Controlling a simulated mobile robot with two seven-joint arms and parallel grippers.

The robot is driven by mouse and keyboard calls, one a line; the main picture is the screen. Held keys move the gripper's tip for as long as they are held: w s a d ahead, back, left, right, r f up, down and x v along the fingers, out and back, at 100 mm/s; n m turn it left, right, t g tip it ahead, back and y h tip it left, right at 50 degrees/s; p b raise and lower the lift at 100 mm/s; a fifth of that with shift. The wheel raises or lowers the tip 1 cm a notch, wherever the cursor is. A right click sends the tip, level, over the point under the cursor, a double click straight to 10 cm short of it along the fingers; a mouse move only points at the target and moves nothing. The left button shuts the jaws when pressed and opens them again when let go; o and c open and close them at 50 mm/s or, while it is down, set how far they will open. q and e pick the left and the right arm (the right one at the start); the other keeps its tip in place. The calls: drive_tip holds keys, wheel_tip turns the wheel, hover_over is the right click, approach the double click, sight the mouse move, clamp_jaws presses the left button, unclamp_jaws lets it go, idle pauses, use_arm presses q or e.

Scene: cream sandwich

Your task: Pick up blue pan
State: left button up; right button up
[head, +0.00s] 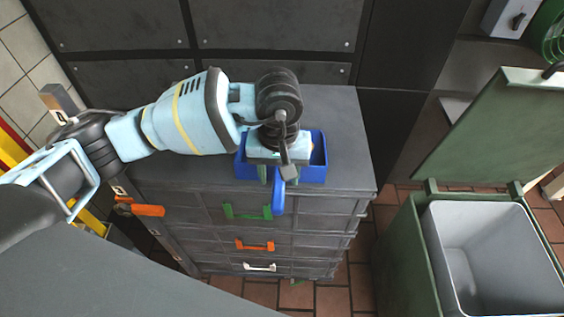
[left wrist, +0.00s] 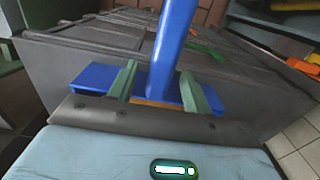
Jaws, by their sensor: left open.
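The blue pan (head: 320,160) is a rectangular blue pan on top of the dark drawer cabinet, near its front edge. Its blue handle (head: 279,198) sticks out over the drawer fronts. My left gripper (head: 277,176) is above the pan's front side and hides much of it. In the left wrist view, the handle (left wrist: 173,40) passes between the two green fingers of the left gripper (left wrist: 164,84). The fingers are apart, with a gap beside the handle. The pan's body (left wrist: 95,78) shows behind them. My right gripper is in neither view.
The cabinet top (head: 340,115) is otherwise clear. Its drawers have a green handle (head: 247,212), orange handles (head: 254,246) and a white handle (head: 259,268). A green bin (head: 400,245) with a grey liner and raised lid stands at right. Dark panels rise behind the cabinet.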

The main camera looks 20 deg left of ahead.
use_arm(q)
drive_tip(key=shift+f, duration=0.4)
drive_tip(key=shift+r, duration=0.1)
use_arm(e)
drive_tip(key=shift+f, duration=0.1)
use_arm(q)
drive_tip(key=shift+c, duration=0.9)
clamp_jaws()
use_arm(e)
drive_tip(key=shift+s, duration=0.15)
